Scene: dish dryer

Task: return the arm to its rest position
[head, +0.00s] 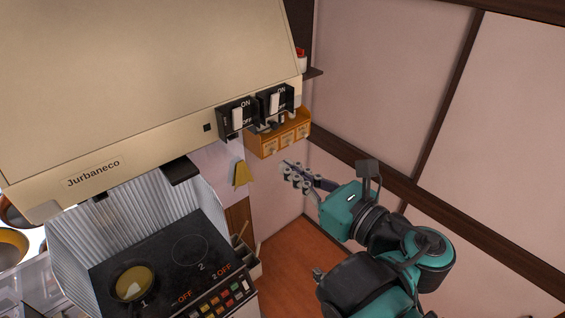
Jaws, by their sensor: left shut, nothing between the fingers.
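My left arm (380,235), teal and black, reaches up from the lower right in the head view. Its left gripper (290,172) is shut and empty, pointing up and left. In the picture it lies just below the small wooden drawer box and right of the yellow cloth, apart from both as far as I can see. My right gripper is not in view.
A beige hood (150,90) with two black ON/OFF switches (256,110) fills the upper left. Below is a black stove (180,245) with a pan (133,284). The wooden drawer box (280,136) and yellow cloth (242,175) are near the gripper. A pink wall (375,75) stands at right.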

